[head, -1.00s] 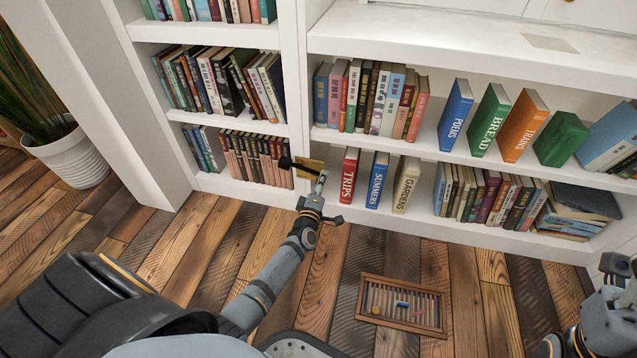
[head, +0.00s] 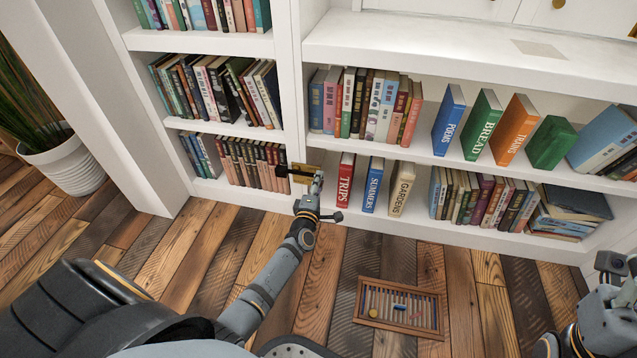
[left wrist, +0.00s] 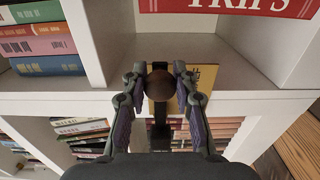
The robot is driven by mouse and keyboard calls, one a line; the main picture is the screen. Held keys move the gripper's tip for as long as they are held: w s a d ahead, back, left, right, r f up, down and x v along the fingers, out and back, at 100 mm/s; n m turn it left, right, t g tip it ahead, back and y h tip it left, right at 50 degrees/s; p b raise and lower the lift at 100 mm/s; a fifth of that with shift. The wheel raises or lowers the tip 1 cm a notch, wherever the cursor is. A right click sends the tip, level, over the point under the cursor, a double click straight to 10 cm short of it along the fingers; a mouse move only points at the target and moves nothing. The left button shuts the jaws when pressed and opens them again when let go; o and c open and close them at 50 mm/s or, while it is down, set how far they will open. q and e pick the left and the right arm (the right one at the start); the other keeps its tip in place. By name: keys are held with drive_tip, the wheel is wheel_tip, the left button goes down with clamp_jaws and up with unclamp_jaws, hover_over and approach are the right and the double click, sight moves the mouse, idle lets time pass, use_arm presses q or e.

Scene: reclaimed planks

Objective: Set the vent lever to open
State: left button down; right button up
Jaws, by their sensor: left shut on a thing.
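The vent lever has a brass plate (head: 308,172) at the upright divider between the lower shelves, with a black bar reaching left from it in the head view. My left gripper (head: 317,180) is at the plate's right side. In the left wrist view, its two fingers (left wrist: 160,84) are shut on the lever's round dark brown knob (left wrist: 160,80), with the yellow plate just behind. A black shaft runs down from the knob. The fingers hide the knob in the head view. My right arm shows at the lower right edge, where its jaw opening cannot be made out.
The books TRIPS (head: 345,180), SUMMERS (head: 373,185) and GARDENS (head: 402,188) stand just right of the lever. More books fill the white shelves. A slatted wooden tray (head: 437,316) lies on the plank floor. A potted plant (head: 70,160) stands at left.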

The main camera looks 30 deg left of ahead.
use_arm(q)
drive_tip(key=c, duration=1)
unclamp_jaws()
drive_tip(key=shift+c, duration=0.2)
drive_tip(key=v, duration=1.2)
drive_tip(key=shift+r, duration=0.15)
